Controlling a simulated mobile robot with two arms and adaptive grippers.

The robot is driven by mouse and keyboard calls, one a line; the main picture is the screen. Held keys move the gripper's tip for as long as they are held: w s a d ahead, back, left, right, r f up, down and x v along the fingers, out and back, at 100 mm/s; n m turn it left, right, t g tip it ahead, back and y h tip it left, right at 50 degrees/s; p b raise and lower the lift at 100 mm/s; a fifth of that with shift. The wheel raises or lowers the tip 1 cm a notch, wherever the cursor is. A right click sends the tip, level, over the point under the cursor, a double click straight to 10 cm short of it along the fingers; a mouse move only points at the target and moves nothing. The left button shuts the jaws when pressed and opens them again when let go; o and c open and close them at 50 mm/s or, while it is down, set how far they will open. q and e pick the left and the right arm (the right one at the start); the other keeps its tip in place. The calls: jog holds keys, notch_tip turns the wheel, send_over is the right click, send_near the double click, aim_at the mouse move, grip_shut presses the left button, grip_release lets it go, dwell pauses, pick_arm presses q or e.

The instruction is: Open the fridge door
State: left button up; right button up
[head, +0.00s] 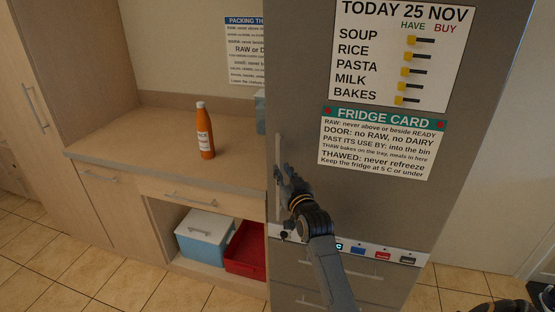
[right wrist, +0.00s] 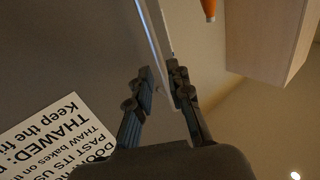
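The tall grey fridge (head: 300,85) fills the middle of the head view, and its door is closed. A slim vertical handle (head: 278,150) runs along the door's left edge. My right gripper (head: 283,172) is at the lower part of this handle. In the right wrist view the handle bar (right wrist: 148,25) passes between the two fingers (right wrist: 161,76), whose tips close in on it from both sides. The finger contact is partly hidden by the bar. My left gripper is in neither view.
An orange bottle (head: 205,132) stands on the wooden counter (head: 135,145) left of the fridge. Below are a blue box with a pale lid (head: 203,240) and a red crate (head: 245,262). The tiled floor (head: 85,275) in front is clear.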

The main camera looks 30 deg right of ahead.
aim_at(278, 163)
jog(key=shift+p+x, duration=0.35)
jog(key=shift+x, duration=2.4)
jog(key=shift+c, duration=0.2)
grip_shut()
